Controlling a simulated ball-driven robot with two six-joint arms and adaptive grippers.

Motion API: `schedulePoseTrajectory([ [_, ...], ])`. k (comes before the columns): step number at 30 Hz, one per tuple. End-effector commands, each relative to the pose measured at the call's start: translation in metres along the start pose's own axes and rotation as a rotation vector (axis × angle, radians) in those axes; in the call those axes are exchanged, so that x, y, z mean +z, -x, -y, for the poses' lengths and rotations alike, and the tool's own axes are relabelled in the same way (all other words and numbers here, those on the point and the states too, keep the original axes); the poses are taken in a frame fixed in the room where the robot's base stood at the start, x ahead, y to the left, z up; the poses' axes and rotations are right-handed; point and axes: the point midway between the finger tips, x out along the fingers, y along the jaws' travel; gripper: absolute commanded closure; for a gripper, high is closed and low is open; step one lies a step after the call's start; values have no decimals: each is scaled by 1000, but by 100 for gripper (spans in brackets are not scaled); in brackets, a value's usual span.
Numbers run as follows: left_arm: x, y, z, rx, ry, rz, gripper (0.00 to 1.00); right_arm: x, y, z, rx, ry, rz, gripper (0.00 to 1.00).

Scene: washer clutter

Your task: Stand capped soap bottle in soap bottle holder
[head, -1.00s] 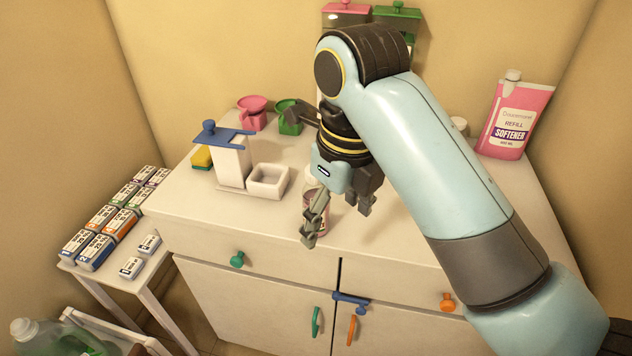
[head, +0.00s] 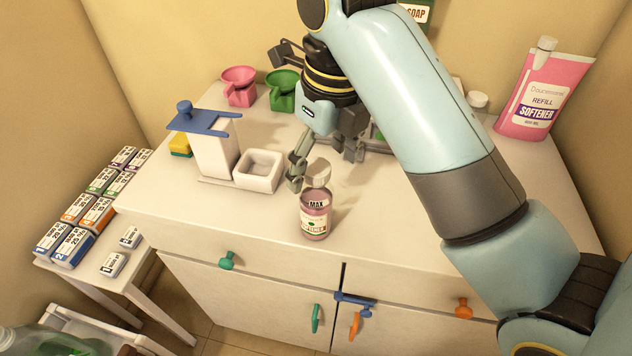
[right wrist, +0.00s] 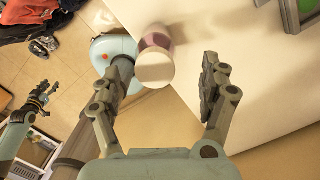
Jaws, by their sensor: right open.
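My right gripper (head: 323,170) is open and empty just behind the bottle. In the right wrist view the bottle's cap (right wrist: 155,68) shows between the spread fingers (right wrist: 166,63), with no visible grip. My left gripper (right wrist: 40,95) is small at the left there; its jaws are unclear.
A tall white box (head: 213,152) with a blue top piece (head: 207,122) stands beside the low box. Pink (head: 239,86) and green (head: 284,90) cups stand behind. A softener pouch (head: 543,95) is at the back right. The dresser's front edge is close to the bottle.

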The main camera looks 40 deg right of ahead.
Motion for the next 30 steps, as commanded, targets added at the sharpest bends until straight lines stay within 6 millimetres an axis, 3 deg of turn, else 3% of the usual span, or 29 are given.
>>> schedulePoseTrajectory([
  [3,1,-9,-1,0,0,0,60,0,-11,0,1,-1,0,21],
  [9,-1,4,0,0,0,-1,60,3,-34,-6,5,-3,-4,21],
  [13,-1,1,0,0,0,-1,60,3,-53,-5,3,-3,0,21],
  [21,-1,1,-1,1,0,-1,60,4,-58,-5,3,-3,2,21],
  [30,-1,1,-1,1,0,-1,60,4,-58,-5,2,-3,2,58],
])
